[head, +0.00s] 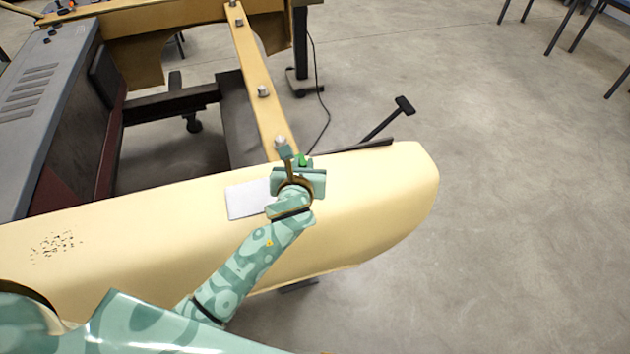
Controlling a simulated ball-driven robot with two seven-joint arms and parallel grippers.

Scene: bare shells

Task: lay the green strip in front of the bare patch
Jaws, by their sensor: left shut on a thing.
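My left gripper (299,170) is over the cream shell (370,190), right of centre. It is shut on a small bright green piece (303,160), taken as the green strip. Only a tip of it shows; the gripper hides the rest. A flat white rectangle (247,199) lies on the shell just left of the gripper, its right end partly covered by my wrist. It may be the bare patch, but I cannot be sure. Whether the green piece touches the shell is not clear. My right gripper is not in view.
Dark specks (55,245) mark the shell at far left. A cream bar with several knobs (262,95) runs away from the shell behind the gripper. A grey vented box (45,95) stands at upper left. The shell right of the gripper is clear.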

